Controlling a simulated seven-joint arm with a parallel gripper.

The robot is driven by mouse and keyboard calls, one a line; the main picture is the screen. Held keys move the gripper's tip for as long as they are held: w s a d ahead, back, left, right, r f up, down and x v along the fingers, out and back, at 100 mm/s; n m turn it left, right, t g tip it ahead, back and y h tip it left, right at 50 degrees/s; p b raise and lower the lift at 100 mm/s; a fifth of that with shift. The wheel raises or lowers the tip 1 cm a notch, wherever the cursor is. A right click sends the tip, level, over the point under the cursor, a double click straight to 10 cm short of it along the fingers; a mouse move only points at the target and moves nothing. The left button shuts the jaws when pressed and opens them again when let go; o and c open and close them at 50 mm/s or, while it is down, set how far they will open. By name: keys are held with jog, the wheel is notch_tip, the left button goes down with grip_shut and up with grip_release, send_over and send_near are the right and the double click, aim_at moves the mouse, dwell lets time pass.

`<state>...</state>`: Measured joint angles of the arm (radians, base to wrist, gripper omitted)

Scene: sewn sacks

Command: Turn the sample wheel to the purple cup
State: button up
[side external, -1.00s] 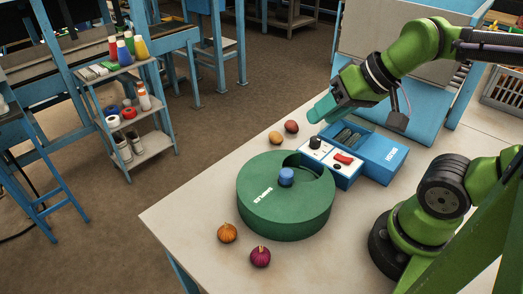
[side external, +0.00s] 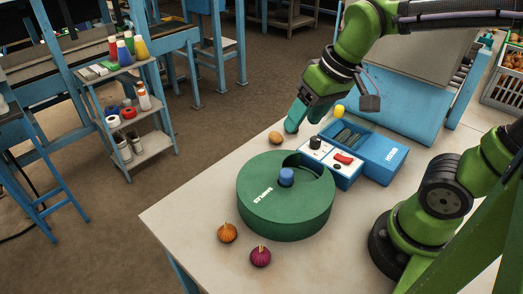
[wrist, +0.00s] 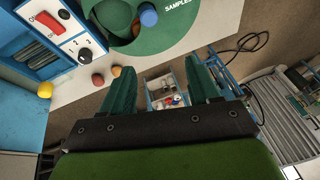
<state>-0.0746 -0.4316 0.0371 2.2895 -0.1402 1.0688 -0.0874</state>
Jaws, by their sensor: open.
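The sample wheel (side external: 262,222) is a round green drum lettered SAMPLES, with a blue knob (side external: 286,176) on top and a cutout at its back right. The wheel (wrist: 185,40) and knob (wrist: 148,15) also show at the top of the wrist view. No purple cup can be made out; the inside of the cutout is mostly hidden. A control box (side external: 342,181) with a red switch and black dial adjoins the wheel. My gripper (side external: 292,125) is beyond the wheel near the table's far edge. In the wrist view its fingers (wrist: 160,82) are apart and empty.
The left front tabletop is clear.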

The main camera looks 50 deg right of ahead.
aim_at(288, 172)
jog(key=f+n+g, duration=0.1)
jog(key=f, duration=0.4)
jog(key=w+a+f+n+g+h, duration=0.1)
jog(key=f, duration=0.4)
jog(key=w+f+n+g, duration=0.1)
jog(key=f+n+g, duration=0.1)
jog(key=f, duration=0.3)
jog(key=shift+w+a+f+h, duration=0.2)
jog(key=shift+a+f+h, duration=0.05)
jog(key=shift+f+h, duration=0.05)
grip_shut()
